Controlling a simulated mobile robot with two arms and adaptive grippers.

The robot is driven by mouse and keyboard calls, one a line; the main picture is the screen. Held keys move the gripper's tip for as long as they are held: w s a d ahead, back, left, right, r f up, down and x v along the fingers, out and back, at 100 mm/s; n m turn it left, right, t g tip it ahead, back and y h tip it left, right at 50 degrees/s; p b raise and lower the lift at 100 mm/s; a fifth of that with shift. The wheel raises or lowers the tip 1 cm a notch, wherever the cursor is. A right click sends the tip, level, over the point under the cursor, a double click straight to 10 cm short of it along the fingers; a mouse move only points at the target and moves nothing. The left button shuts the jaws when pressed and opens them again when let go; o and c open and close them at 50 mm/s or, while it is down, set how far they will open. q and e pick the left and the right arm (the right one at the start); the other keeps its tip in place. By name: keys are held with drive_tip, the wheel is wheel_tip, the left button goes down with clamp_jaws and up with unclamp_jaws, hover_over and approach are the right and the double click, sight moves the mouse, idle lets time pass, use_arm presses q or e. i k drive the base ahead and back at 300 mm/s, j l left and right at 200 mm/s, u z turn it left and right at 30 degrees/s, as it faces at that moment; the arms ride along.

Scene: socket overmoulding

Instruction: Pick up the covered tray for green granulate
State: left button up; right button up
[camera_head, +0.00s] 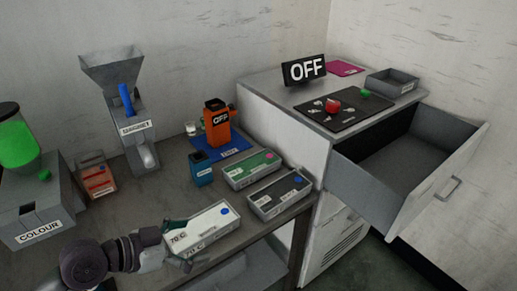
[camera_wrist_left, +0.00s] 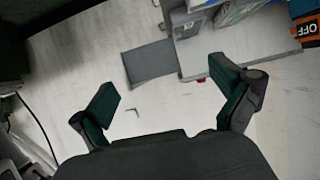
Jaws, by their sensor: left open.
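In the head view, a grey tray with a green strip on top (camera_head: 250,168) lies on the table, in front of the blue mat. It looks like the tray for green granulate; its label is too small to read. My left gripper (camera_head: 179,245) is open, at the left end of the white-topped tray marked 70 °C and WHITE (camera_head: 208,226). It is apart from the green-striped tray, to its lower left. In the left wrist view, the open gripper's fingers (camera_wrist_left: 164,77) stand wide apart with nothing held between them. My right gripper is not in view.
A dark-topped tray (camera_head: 280,195) sits right beside the green-striped one. A small blue container (camera_head: 201,169) and an orange OFF device (camera_head: 217,125) stand behind. At right, a cabinet has an open drawer (camera_head: 410,165). The granulator (camera_head: 130,125) and colour unit (camera_head: 35,205) stand left.

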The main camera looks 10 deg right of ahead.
sight(241, 173)
drive_tip(key=i+l, duration=0.35)
drive_tip(key=i, duration=0.15)
drive_tip(key=i+l, duration=0.3)
drive_tip(key=i, duration=0.25)
